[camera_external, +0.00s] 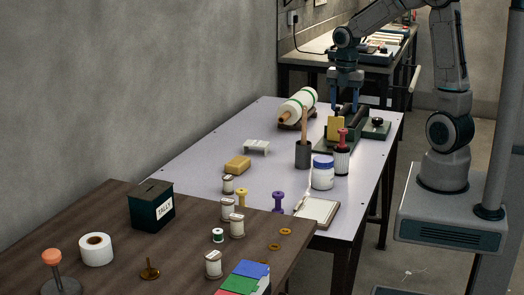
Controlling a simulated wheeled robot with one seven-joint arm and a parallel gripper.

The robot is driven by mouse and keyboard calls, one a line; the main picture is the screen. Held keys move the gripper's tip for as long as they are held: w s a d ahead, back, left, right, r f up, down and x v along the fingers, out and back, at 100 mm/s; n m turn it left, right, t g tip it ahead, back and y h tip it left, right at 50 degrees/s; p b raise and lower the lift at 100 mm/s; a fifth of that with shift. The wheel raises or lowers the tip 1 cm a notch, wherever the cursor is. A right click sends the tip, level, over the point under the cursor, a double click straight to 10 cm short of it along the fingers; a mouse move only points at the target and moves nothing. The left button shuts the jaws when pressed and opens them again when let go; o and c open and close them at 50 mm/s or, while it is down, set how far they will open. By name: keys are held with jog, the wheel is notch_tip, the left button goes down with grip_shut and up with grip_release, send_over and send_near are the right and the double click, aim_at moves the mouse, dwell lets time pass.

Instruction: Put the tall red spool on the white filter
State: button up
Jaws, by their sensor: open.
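The tall red spool (342,138) stands upright at the right side of the light table. It appears to rest on top of a white ribbed cylinder with a dark rim, which looks like the white filter (342,161). The exact contact between them is too small to make out. My gripper (346,107) points down, open, with its fingers above the red spool in the picture. Nothing shows between the fingers. A gap shows between the fingertips and the spool's top, though depth is hard to judge.
A white jar with blue lid (322,173) and a dark cup with a wooden rod (303,154) stand close left of the filter. A green device (360,134) lies behind. A purple spool (278,202) and clipboard (318,210) are nearer.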

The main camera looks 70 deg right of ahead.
jog(key=shift+a+r, duration=0.15)
jog(key=shift+r, duration=0.15)
jog(key=s+a+r+m+t, duration=0.2)
jog(key=s+a+r+m, duration=0.1)
jog(key=s+a+m, duration=0.7)
jog(key=a+m, duration=0.4)
jog(key=m, duration=0.4)
jog(key=shift+s+a+r+t, duration=0.15)
jog(key=shift+s+r+t, duration=0.05)
jog(key=shift+r+t, duration=0.2)
